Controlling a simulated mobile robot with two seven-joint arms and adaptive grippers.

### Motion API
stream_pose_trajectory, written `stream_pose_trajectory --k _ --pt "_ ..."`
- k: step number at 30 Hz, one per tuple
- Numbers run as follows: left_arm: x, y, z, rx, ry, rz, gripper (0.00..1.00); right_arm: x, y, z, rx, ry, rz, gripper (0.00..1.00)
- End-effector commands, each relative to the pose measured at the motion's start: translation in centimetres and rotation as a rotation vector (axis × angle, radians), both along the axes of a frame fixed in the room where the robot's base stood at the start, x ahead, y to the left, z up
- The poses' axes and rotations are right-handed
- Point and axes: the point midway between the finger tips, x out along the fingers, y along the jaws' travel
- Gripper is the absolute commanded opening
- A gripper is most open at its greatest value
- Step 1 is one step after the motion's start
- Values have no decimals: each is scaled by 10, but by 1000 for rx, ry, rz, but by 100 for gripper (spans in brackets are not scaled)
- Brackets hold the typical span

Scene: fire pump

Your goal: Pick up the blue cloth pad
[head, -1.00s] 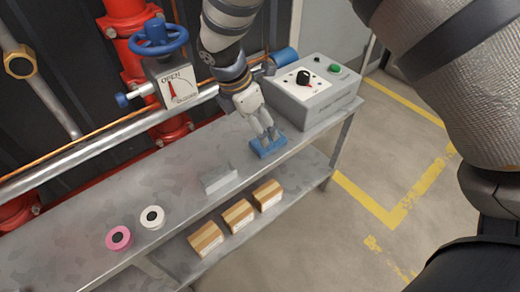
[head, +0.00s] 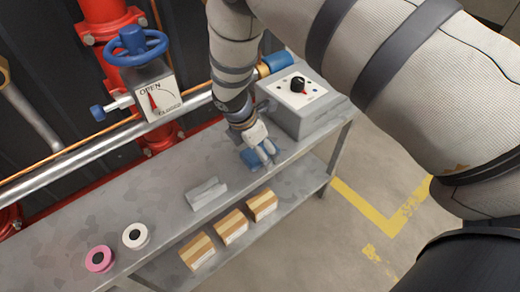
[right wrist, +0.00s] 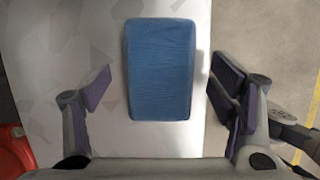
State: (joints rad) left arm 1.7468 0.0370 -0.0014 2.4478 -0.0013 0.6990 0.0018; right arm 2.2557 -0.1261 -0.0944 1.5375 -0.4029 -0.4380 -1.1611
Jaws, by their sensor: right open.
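The blue cloth pad (head: 250,158) lies flat on the grey metal table, partly covered by my right gripper (head: 262,152) in the head view. In the right wrist view the pad (right wrist: 160,68) is a blue rounded rectangle, upright in the picture. It lies between the two spread fingers of my right gripper (right wrist: 160,90), with a gap on each side. The right gripper is open and empty. How far its fingertips are above the table is hard to tell. My left gripper is not in view.
A grey control box (head: 305,105) stands behind the pad. A grey block (head: 206,193), a white roll (head: 135,236) and a pink roll (head: 99,259) are on the table (head: 60,240). Several striped blocks (head: 231,226) lie on the lower shelf. A pipe with a blue valve wheel (head: 135,45) runs behind.

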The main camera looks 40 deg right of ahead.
Motion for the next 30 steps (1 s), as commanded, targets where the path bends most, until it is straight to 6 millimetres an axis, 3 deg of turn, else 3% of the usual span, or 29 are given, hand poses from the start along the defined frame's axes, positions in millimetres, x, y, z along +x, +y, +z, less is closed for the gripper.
stream_pose_trajectory --k 16,17,23,30 --pt "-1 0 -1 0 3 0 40 0 0 -5 0 0 0 78" --pt "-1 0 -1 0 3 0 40 0 0 -5 0 0 0 75" --pt "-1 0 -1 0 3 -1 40 0 0 -5 0 1 0 30" --pt "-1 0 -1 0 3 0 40 0 0 -5 0 1 0 30"
